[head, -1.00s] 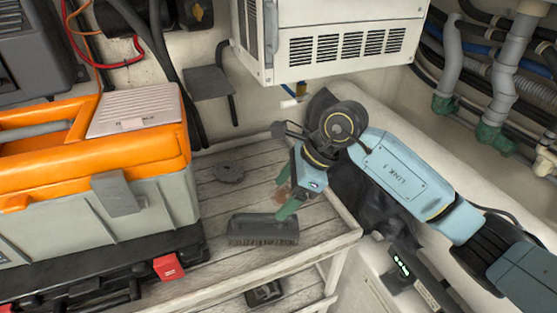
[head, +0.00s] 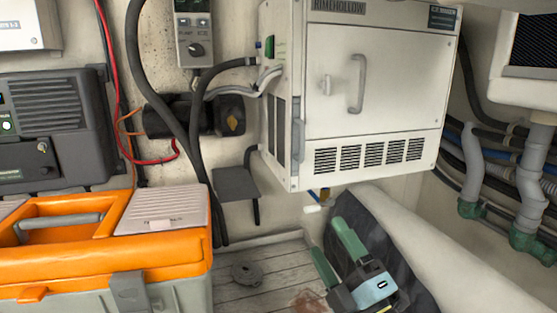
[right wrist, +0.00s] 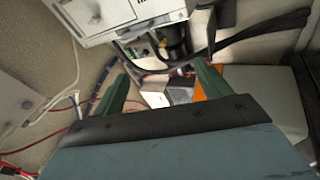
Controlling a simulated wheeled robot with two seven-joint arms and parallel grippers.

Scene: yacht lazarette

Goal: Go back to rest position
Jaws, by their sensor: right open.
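My right gripper (head: 333,252) is in the lower right of the head view, with its two green fingers spread apart and pointing up and left. Nothing is between the fingers. It is raised above the slatted wooden shelf (head: 228,284), in front of the wall below the white cabinet. In the right wrist view the two fingers (right wrist: 160,90) are also apart and empty. My left gripper is in neither view.
The white cabinet (head: 375,95) hangs close above my right gripper. An orange and grey toolbox (head: 110,245) fills the lower left. A round grey disc (head: 246,273) lies on the shelf. Pipes and hoses (head: 535,185) run along the right wall.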

